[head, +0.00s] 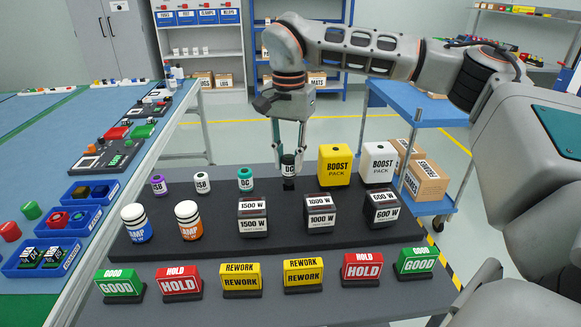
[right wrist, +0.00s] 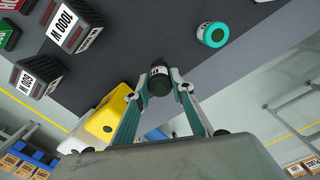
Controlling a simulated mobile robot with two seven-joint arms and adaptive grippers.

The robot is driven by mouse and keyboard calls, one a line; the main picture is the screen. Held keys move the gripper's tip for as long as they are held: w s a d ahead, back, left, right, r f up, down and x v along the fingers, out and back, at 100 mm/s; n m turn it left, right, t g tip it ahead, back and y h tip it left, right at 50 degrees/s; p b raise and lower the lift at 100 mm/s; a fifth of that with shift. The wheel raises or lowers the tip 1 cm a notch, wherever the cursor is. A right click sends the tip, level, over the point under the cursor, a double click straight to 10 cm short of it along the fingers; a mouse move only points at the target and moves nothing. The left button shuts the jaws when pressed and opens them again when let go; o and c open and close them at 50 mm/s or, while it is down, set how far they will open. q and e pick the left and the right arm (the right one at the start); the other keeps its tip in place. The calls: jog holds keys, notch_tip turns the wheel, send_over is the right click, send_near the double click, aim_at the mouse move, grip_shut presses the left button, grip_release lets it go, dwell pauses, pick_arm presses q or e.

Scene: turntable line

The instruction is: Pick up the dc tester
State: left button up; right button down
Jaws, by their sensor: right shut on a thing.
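A small dark cylinder labelled DC (head: 288,166) is between the fingers of my right gripper (head: 289,150), towards the back of the dark raised board (head: 215,250). In the right wrist view, the dark cylinder (right wrist: 159,84) sits between the two fingertips, which touch its sides. It looks upright. I cannot tell whether its base touches the board. A teal cylinder with a DC-like label (head: 245,179) stands to its left, apart from the gripper. My left gripper is not in view.
Purple (head: 158,185) and black (head: 202,183) USB cylinders stand further left. A yellow boost pack (head: 335,165) and a white one (head: 378,163) are close on the right. Wattage blocks (head: 253,217) and lamps (head: 188,221) stand in front; GOOD, HOLD and REWORK signs line the near edge.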

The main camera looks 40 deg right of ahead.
aim_at(289, 157)
notch_tip(289, 157, up, 9)
jog(key=shift+r+p, duration=0.1)
jog(key=shift+p, duration=1.1)
pick_arm(q)
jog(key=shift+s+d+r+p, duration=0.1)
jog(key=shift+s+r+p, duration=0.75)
jog(key=shift+p, duration=0.35)
pick_arm(e)
notch_tip(289, 157, up, 8)
jog(key=shift+s+f, duration=0.15)
jog(key=shift+f, duration=0.05)
